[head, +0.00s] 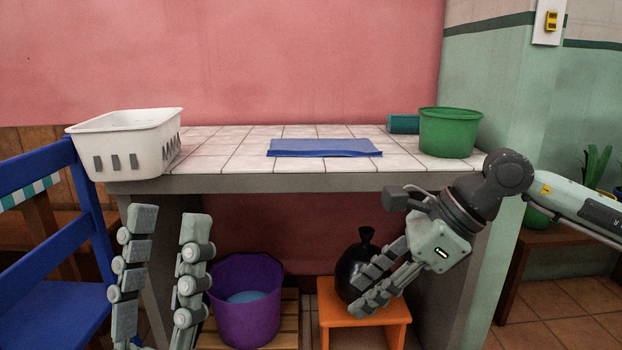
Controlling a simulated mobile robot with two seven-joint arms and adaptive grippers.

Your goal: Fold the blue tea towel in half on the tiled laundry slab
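The blue tea towel (322,147) lies flat near the middle of the tiled laundry slab (235,160). My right gripper (360,297) is in front of and below the slab, right of centre, pointing down and left. Its fingers are seen obliquely, so their gap is unclear. Neither gripper touches the towel.
A white basket (125,150) stands on the slab's left end. A green bucket (449,133) and a teal roll-like object (403,124) stand at the right. Below are a purple bucket (246,310), an orange stool (345,318) and a dark vase (355,262). A blue chair (50,250) stands left.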

